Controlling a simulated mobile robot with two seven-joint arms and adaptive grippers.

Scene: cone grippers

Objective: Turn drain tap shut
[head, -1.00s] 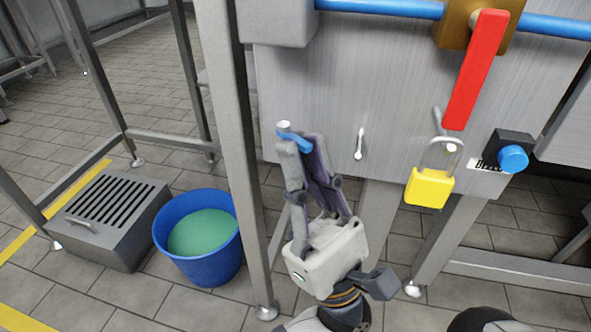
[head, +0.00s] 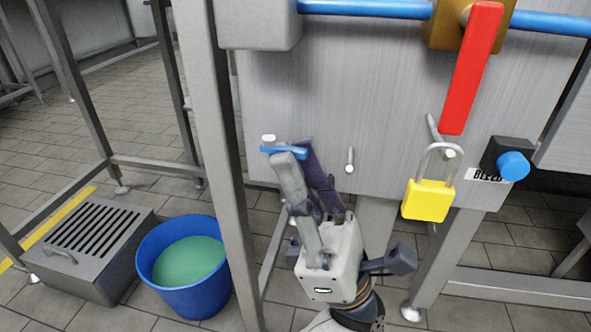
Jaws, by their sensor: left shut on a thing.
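The drain tap's small blue handle (head: 271,150) is at the lower left of the steel panel, with a pale round cap (head: 268,138) at its left end. The handle lies nearly level in the picture. My left gripper (head: 294,151) comes up from below and is shut on the handle, its grey and dark fingers at the handle's right part. The fingers hide some of the handle and the tap body behind it. My right gripper is not in view.
A red lever (head: 472,70) hangs from a valve on the blue pipe (head: 370,8). A yellow padlock (head: 428,200) and blue knob (head: 513,166) are at right. A small metal peg (head: 350,160) is close right of the gripper. A steel post (head: 215,150) and blue bucket (head: 185,265) are left.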

